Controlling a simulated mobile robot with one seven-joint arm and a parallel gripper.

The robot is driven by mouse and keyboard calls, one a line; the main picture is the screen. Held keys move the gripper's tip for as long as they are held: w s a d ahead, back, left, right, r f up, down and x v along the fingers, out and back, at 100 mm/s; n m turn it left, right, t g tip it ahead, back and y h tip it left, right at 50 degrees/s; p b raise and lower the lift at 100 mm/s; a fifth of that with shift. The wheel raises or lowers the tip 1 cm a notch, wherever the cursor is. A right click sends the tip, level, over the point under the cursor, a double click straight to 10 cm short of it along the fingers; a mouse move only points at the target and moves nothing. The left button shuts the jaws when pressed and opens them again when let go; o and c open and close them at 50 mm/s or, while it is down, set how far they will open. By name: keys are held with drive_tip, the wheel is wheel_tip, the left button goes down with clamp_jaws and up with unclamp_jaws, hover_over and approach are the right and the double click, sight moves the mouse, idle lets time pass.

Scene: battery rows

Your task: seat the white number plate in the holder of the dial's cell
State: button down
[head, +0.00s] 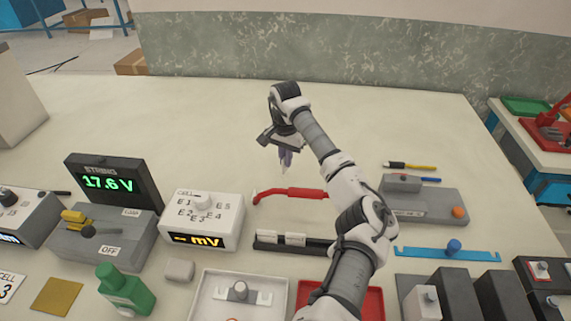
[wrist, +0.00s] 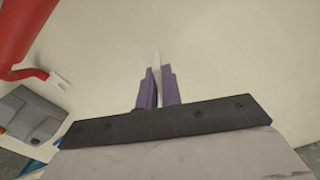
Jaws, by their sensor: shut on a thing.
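My gripper (head: 286,160) is raised over the bare back of the table, beyond the red tool. In the wrist view its purple fingers (wrist: 158,88) are shut on a thin white piece, seen edge-on, which looks like the white number plate (wrist: 157,62). No number can be read on it. The dial (head: 203,201) is on a white box with several cell marks and an orange "mV" display; its pointer is too small to read. Grey cell blocks (head: 455,294) stand at the lower right. I cannot make out the plate holder of the dial's cell.
A black rack (head: 266,246) holds white plates. A red-handled tool (head: 305,193) lies behind it. A blue bar (head: 425,252) lies to the right. White and red trays, a green bottle (head: 124,289) and a switch box (head: 100,238) crowd the front. The table's back is clear.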

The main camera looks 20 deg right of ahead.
drive_tip(key=shift+f+p, duration=0.3)
drive_tip(key=shift+f, duration=1.6)
drive_tip(key=c, duration=1.6)
unclamp_jaws()
drive_tip(key=shift+r, duration=0.1)
